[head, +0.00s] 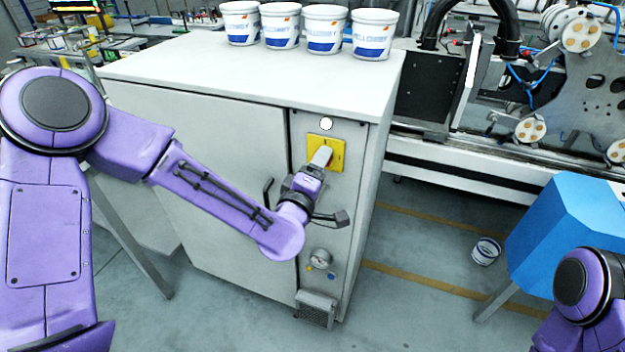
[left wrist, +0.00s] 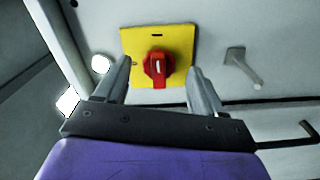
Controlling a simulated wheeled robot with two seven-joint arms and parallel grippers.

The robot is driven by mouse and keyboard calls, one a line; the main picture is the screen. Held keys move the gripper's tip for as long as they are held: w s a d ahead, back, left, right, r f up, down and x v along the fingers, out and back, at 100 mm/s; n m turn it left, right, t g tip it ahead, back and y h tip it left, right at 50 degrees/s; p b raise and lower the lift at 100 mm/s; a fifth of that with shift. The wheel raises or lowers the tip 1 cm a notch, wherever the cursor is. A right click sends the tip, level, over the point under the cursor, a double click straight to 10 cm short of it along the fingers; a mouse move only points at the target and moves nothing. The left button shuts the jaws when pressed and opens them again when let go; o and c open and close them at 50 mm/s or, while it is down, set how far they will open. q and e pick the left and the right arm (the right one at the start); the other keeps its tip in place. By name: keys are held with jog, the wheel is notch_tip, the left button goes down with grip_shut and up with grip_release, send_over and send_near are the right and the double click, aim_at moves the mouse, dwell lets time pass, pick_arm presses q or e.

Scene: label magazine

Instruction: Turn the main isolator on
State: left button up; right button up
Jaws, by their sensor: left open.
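The main isolator is a red rotary knob (left wrist: 158,68) on a square yellow plate (head: 326,152) on the front of a grey cabinet. The plate also shows in the left wrist view (left wrist: 182,40). The knob's raised grip runs roughly up and down in the left wrist view. My left gripper (head: 320,158) is in front of the plate and hides the knob in the head view. Its fingers (left wrist: 159,68) are open, one on each side of the knob, with gaps between; contact with the plate cannot be told. My right gripper is out of view.
A white round lamp (head: 326,123) sits above the plate. Several white tubs (head: 322,30) stand on top. A blue box (head: 570,225) stands at right.

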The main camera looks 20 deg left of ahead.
pick_arm(q)
jog(key=s+p, duration=0.4)
jog(key=s, duration=0.5)
jog(key=shift+a+p, duration=0.15)
jog(key=shift+p, duration=0.15)
jog(key=s+a+f+m+g, duration=0.2)
jog(key=s+f+g, duration=0.1)
jog(key=f, duration=0.4)
jog(key=s+a+f+m+g+y, duration=0.1)
jog(key=s+a+f+m+g, duration=0.15)
jog(key=f, duration=0.35)
jog(key=s+a+f+m+g, duration=0.1)
jog(key=s+f+m+g, duration=0.15)
jog(key=f, duration=0.45)
jog(key=s+a+f+g+y, duration=0.1)
jog(key=s+a+f+g, duration=0.1)
jog(key=s+f, duration=0.2)
jog(key=s+a+f+g+y, duration=0.1)
jog(key=s+a+f+g, duration=0.1)
jog(key=s, duration=0.6)
jog(key=s+a+f+m+g+y, duration=0.1)
jog(key=s+a+f+g, duration=0.1)
jog(key=s+f, duration=0.4)
jog(key=shift+s+a+g+b, duration=0.15)
jog(key=shift+a+g+b, duration=0.2)
jog(key=shift+a, duration=0.55)
